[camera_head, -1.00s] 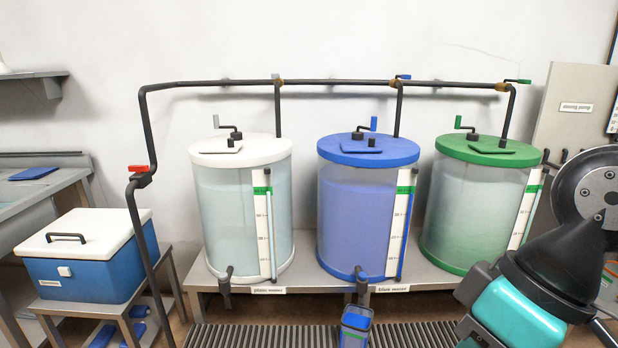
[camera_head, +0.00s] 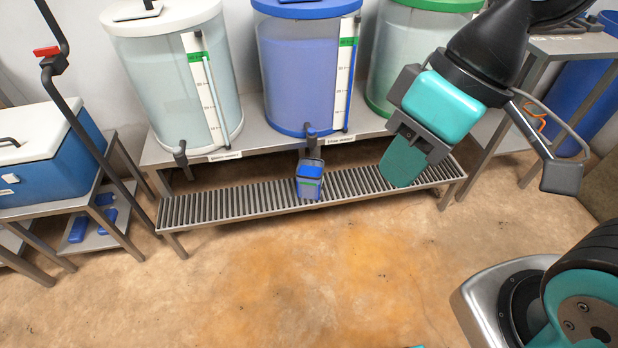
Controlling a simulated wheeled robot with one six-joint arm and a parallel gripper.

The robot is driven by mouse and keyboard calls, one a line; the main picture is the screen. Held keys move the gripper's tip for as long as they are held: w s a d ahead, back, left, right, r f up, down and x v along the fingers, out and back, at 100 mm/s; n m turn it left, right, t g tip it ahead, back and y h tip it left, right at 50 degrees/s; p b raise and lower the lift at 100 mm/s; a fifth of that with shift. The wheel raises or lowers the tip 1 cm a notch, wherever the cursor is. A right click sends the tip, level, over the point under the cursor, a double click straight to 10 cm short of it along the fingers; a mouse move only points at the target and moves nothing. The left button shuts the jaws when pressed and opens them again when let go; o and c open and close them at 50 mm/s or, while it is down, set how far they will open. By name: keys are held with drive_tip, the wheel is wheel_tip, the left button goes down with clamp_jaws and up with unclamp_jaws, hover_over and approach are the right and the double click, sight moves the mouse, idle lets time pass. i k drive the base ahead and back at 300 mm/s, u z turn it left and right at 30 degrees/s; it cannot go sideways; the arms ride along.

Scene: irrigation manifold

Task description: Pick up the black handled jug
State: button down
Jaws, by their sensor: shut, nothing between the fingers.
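My gripper (camera_head: 404,163) hangs at the right of centre, pointing down, in front of the slatted shelf and the green-lidded tank. Its teal-green fingers are shut and hold nothing.
A slatted shelf (camera_head: 240,204) runs below the white-lidded tank (camera_head: 178,85), the blue tank (camera_head: 300,70) and the green-lidded tank (camera_head: 405,50). A blue cooler (camera_head: 40,170) stands at the left. A metal table (camera_head: 575,45) stands at the right. The floor in front is clear.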

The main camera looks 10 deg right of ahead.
sight(310, 171)
drive_tip(key=k, duration=0.5)
drive_tip(key=z, duration=0.3)
drive_tip(key=i, duration=1)
drive_tip(key=u, duration=0.95)
drive_tip(key=i, duration=0.45)
drive_tip(key=u, duration=0.4)
